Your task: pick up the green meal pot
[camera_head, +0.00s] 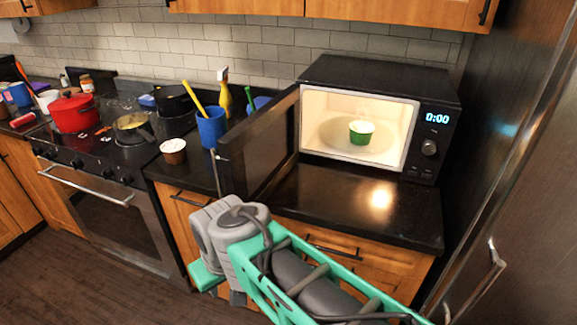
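The green meal pot (361,133) is a small green cup with a pale top. It stands upright on the round plate inside the lit microwave (450,95), whose door (262,140) is swung wide open to the left. My arm reaches in from the bottom right, in front of the counter. The end of my arm, with my gripper (207,276), is low in front of the cabinets, left of the microwave and well away from the pot. The fingers cannot be made out, so I cannot tell whether they are open.
The open door stands out over the counter (400,212), which is clear in front of the microwave. Left of the door are a brown cup (173,152) and a blue utensil cup (211,130). A red pot (73,114) sits on the stove. A tall metal fridge (510,170) borders the right.

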